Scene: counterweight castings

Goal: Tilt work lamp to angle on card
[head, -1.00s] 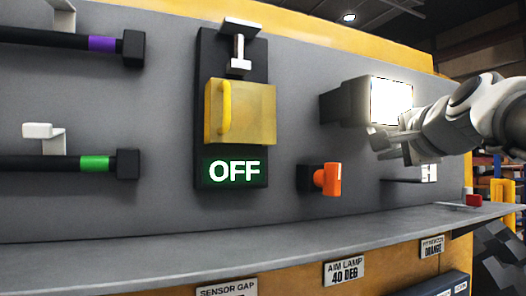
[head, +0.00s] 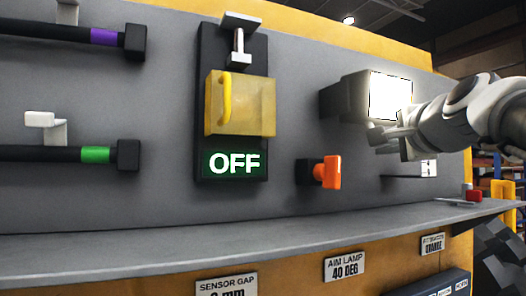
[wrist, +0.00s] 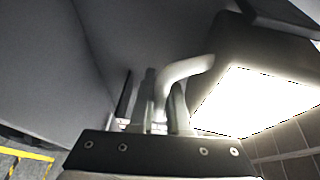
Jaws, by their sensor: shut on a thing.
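The work lamp (head: 345,101) is a dark box on the grey panel, with a bright white lit face (head: 390,97) towards the right. The lit face also fills the right of the wrist view (wrist: 262,100). My gripper (head: 388,138) is just below the lit face. In the wrist view my gripper (wrist: 164,105) is shut on a pale bent handle (wrist: 190,68) beside the lamp. The card (head: 345,267) on the front below the ledge reads "AIM LAMP 40 DEG". No angle scale can be made out.
An orange knob (head: 328,172) sits below the lamp. A yellow cover (head: 240,104) hangs above an "OFF" display (head: 234,162). The grey ledge (head: 200,246) runs below, with a small red thing (head: 472,195) at its right end. Rods with purple and green bands are at left.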

